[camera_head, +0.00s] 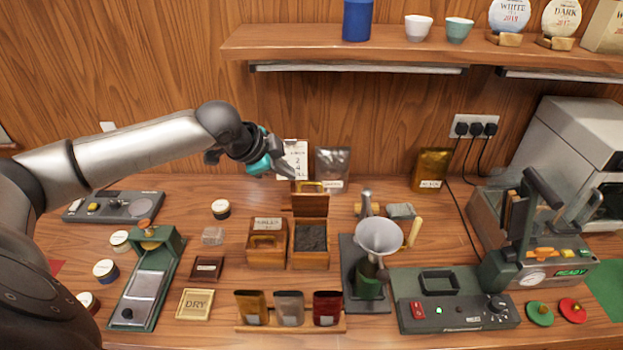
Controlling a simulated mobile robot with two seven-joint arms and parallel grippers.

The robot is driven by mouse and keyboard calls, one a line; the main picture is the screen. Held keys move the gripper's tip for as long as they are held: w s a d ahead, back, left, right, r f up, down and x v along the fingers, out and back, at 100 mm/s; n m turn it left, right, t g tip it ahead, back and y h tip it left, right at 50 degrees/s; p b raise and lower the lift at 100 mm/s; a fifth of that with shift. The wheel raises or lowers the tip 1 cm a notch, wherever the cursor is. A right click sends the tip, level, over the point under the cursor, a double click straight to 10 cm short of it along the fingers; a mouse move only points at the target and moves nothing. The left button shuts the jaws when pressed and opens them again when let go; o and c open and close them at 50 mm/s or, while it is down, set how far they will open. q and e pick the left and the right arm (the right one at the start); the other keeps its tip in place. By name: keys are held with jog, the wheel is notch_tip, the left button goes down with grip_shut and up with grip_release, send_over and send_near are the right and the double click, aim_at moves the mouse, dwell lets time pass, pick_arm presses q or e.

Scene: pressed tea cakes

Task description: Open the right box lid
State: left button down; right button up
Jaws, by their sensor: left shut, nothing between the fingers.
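Two small wooden boxes stand side by side in the middle of the table. The right box (311,258) is open and shows dark loose leaves inside. Its lid (310,205) stands raised at the back edge. The left box (267,256) has a label on top and a wooden lid in place. My left gripper (288,171) is shut and empty, above and behind the raised lid, in front of a white card. I cannot tell whether it touches the lid. My right gripper is not in view.
A metal funnel (379,236) on a stand is just right of the boxes. A wooden rack (290,327) with several small pouches stands in front. A silver pouch (332,168) and a white number card (296,157) stand behind. A shelf (420,45) hangs above.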

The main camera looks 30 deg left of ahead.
aim_at(305, 195)
pick_arm(q)
jog(key=x, duration=0.7)
jog(key=shift+d+f, duration=0.1)
jog(key=shift+f, duration=0.1)
jog(key=shift+w+f, duration=0.35)
jog(key=shift+f, duration=0.15)
jog(key=shift+w+f, duration=0.15)
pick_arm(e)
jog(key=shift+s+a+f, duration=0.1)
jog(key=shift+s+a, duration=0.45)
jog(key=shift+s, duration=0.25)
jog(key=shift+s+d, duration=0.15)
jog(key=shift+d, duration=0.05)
